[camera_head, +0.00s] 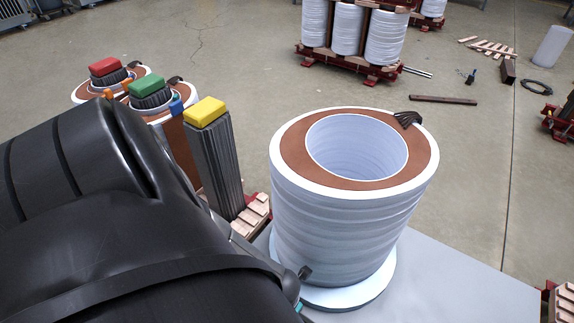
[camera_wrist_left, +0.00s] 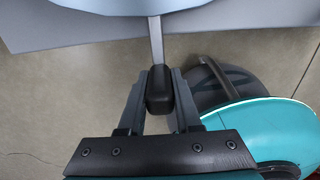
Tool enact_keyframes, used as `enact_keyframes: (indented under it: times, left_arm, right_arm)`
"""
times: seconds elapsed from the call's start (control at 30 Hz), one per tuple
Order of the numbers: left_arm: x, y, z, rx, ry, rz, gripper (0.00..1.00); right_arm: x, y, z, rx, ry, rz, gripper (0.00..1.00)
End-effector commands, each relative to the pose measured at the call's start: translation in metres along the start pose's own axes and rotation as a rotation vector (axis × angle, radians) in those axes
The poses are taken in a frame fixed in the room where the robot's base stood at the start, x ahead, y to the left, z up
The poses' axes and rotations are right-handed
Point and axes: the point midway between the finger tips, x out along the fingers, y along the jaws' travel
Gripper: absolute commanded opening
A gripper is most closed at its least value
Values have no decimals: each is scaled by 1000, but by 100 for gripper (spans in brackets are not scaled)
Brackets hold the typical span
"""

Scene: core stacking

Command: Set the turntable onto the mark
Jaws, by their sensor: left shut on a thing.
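The turntable (camera_head: 345,295) is a round white disc on a grey tabletop (camera_head: 450,290), with a large white-wrapped coil (camera_head: 340,235) standing upright on it. The coil has a brown top ring and an open bore. In the left wrist view, my left gripper (camera_wrist_left: 160,95) is shut on a black handle grip (camera_wrist_left: 159,88) at the end of a grey metal rod (camera_wrist_left: 156,40). The rod runs up towards a pale, curved-edged surface. In the head view my left arm hides most of this gripper. No mark shows on the visible tabletop. My right gripper is in neither view.
Left of the coil stand a grey column with a yellow cap (camera_head: 207,110), one with a green cap (camera_head: 146,85) and one with a red cap (camera_head: 105,67). A transformer with white coils (camera_head: 347,30) stands on the floor behind. The tabletop right of the turntable is clear.

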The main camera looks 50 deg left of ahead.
Motion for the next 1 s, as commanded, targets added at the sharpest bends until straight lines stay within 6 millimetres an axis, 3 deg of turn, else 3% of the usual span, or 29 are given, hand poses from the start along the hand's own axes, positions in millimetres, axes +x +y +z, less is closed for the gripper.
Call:
enact_keyframes:
  times: [0.3, 0.33, 0.6, 1.0]
  left_arm:
    - [0, 1, 2, 1, -3, 1, 0]
    - [0, 1, 2, 0, -3, 1, 34]
    - [0, 0, 1, 0, -2, 1, 62]
    - [-6, 0, 0, 0, -1, 0, 62]
  right_arm:
    - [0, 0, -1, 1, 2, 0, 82]
    - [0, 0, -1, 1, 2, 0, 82]
    - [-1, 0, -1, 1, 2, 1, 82]
    - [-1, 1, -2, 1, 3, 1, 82]
